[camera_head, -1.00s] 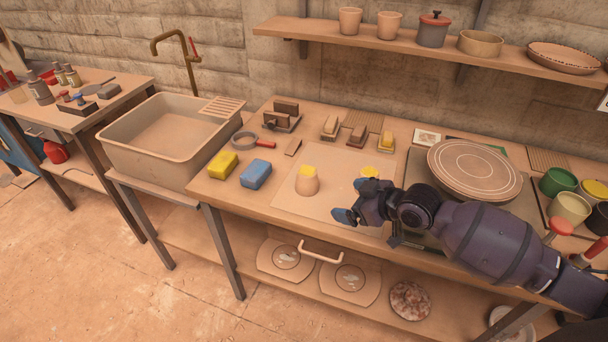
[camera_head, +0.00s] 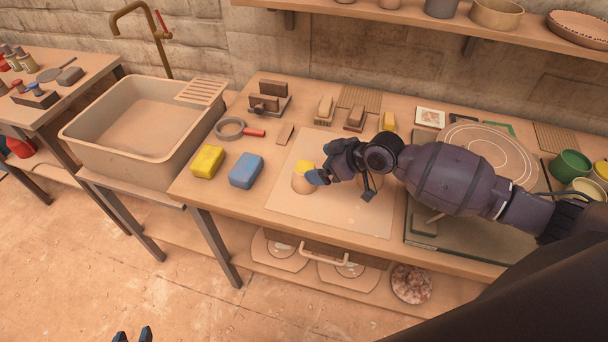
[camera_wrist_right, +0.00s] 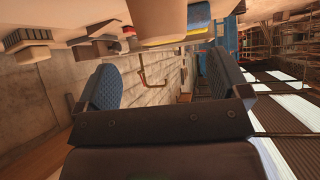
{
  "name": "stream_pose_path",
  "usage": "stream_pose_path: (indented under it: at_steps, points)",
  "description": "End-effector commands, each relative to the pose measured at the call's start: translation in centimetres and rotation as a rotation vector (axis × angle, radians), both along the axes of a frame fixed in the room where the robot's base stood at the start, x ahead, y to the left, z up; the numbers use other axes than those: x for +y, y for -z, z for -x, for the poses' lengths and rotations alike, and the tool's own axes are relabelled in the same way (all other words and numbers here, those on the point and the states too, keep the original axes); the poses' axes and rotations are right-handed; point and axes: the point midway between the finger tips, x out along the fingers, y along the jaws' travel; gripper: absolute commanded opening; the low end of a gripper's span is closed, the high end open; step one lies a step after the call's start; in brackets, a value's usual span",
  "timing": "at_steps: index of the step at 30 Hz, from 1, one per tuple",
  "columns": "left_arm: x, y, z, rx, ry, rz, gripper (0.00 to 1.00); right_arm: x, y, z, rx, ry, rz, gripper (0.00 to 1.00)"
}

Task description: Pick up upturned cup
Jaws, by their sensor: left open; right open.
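The upturned cup (camera_head: 301,184), beige with a yellow top, stands on the pale mat (camera_head: 285,208) on the bench. My right gripper (camera_head: 343,186) is open just to its right, and one blue fingertip overlaps the cup's right side in the head view. I cannot tell whether they touch. In the right wrist view a beige cup (camera_wrist_right: 158,14) shows at the top, beyond the open fingers (camera_wrist_right: 161,88); nothing is between them. My left gripper (camera_head: 132,335) shows only as two separated fingertips at the bottom edge, open and far from the cup.
A yellow sponge (camera_head: 207,161) and a blue sponge (camera_head: 246,170) lie left of the cup. A sink (camera_head: 95,150) stands further left. Several brushes and blocks line the back. A round wheel (camera_head: 480,143) is right, partly behind my right arm. The mat's front is clear.

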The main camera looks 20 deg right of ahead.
Motion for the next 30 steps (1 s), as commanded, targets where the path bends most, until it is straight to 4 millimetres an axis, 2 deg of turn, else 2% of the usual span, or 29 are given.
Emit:
stream_pose_path:
  at_steps: [8,18,28,30]
  points:
    - [-0.1,-0.5,-0.6,-0.012,0.004,0.000,0.43,1.2,1.1,-0.9,0.001,0.000,-0.001,0.94]
    - [-0.1,-0.8,-0.6,-0.013,0.004,0.000,0.43,3.5,3.6,-2.9,0.000,-0.001,0.000,0.94]
    - [-0.1,-0.7,-0.5,-0.010,0.004,0.000,0.43,3.7,3.9,-3.2,-0.001,-0.001,0.001,0.94]
    - [-0.1,-0.7,-0.5,-0.010,0.004,0.000,0.43,3.7,3.9,-3.2,-0.001,-0.001,0.001,0.83]
